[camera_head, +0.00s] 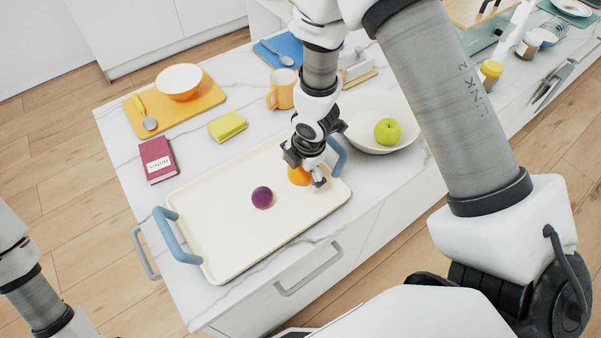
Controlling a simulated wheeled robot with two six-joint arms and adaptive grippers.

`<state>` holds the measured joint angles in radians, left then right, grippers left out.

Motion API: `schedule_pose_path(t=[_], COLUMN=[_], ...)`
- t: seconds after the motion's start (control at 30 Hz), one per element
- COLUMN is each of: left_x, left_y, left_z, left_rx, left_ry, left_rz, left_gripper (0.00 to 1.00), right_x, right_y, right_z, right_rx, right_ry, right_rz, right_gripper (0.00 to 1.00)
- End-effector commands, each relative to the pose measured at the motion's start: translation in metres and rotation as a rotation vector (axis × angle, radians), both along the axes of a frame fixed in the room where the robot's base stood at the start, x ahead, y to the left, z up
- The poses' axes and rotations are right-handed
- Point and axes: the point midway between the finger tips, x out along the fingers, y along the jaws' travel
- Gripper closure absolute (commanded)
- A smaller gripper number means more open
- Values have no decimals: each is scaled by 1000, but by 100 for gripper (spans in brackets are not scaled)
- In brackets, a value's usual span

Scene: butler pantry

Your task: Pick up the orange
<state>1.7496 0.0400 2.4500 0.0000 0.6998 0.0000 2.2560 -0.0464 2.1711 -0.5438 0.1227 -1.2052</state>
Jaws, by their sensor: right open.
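The orange (298,176) rests on the cream tray (222,220), toward the tray's right end. My right gripper (309,181) comes down over it from above and hides part of it. Its jaws are open, with a finger beside the orange; I cannot tell whether they touch it. A purple round fruit (262,197) lies on the tray to the left of the orange. My left arm shows at the lower left edge, but its gripper is out of view.
The tray has blue handles (172,236). A white bowl (366,143) with a green apple (387,131) stands right of the gripper. An orange mug (281,90), yellow sponge (228,126), dark red book (158,159) and orange board (205,98) lie behind. The tray's left half is clear.

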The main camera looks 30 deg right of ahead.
Motion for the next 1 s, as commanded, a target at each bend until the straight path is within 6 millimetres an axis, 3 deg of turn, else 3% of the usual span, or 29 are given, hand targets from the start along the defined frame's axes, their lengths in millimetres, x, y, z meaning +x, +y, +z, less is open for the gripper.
schedule_pose_path(t=[0.23,0.27,0.43,0.47,0.77,1.0], left_x=[0,0,0,0,0,0], left_y=[0,0,0,0,0,0], left_z=[-1,-1,-1,-1,-1,14], left_rx=[0,0,0,0,0,0], left_ry=[-1,-1,0,0,-1,-1], left_rz=[0,0,0,0,0,0], left_gripper=[4,4,4,4,4,4], right_x=[1,1,1,1,1,2], right_y=[0,0,0,0,0,1], right_z=[-5,-5,-5,-5,-5,9], right_rx=[0,0,0,0,0,1], right_ry=[-1,-1,0,0,-1,-1], right_rz=[0,0,0,0,0,-3], right_gripper=[2,9,69,74,74,74])
